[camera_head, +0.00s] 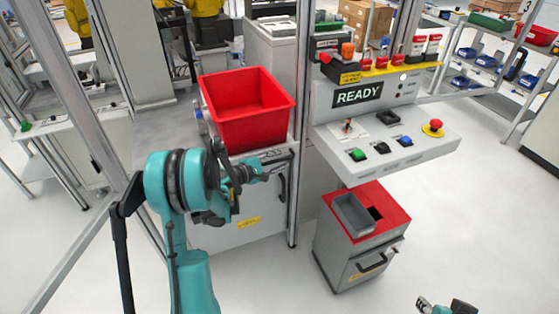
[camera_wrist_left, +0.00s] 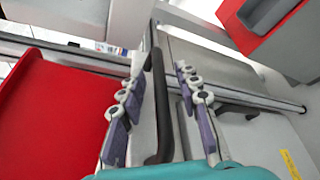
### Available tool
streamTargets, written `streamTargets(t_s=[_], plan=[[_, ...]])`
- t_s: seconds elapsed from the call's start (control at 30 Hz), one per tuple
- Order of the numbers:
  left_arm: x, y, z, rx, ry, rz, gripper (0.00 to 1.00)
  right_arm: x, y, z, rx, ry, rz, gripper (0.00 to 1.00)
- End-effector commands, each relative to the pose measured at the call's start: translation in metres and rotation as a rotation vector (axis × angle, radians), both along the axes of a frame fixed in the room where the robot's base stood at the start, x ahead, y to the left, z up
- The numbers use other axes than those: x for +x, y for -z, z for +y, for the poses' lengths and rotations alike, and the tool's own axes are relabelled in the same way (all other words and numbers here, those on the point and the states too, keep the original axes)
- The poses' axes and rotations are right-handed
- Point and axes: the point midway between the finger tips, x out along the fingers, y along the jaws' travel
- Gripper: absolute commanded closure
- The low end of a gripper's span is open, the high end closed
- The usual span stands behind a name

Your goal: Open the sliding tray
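My right gripper (camera_head: 432,306) is only partly in view at the bottom right.
A second black handle (camera_head: 282,186) is on the cabinet front below. A control panel (camera_head: 390,140) with buttons and a READY display stands to the right. Below it is a small red-topped cabinet (camera_head: 360,245) with a grey bin. A metal post stands beside my gripper. Floor in front is clear.

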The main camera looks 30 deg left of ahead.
Motion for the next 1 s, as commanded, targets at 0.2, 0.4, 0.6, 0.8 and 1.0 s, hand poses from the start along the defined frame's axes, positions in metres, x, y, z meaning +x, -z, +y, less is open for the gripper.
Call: streamTargets(t_s=[0.2, 0.4, 0.6, 0.8, 1.0], plan=[[-0.002, 0.000, 0.001, 0.000, -0.001, 0.000, 0.67, 0.000, 0.000, 0.000, 0.000, 0.000, 0.000, 0.60], [-0.026, -0.006, 0.011, -0.001, -0.004, 0.000, 0.67, 0.000, 0.000, 0.000, 0.000, 0.000, 0.000, 0.60], [-0.068, -0.016, 0.027, 0.000, -0.005, 0.000, 0.67, 0.000, 0.000, 0.000, 0.000, 0.000, 0.000, 0.60], [-0.098, -0.023, 0.038, 0.000, -0.002, 0.000, 0.67, 0.000, 0.000, 0.000, 0.000, 0.000, 0.000, 0.60], [-0.109, -0.026, 0.042, 0.000, 0.000, 0.000, 0.67, 0.000, 0.000, 0.000, 0.000, 0.000, 0.000, 0.60]])
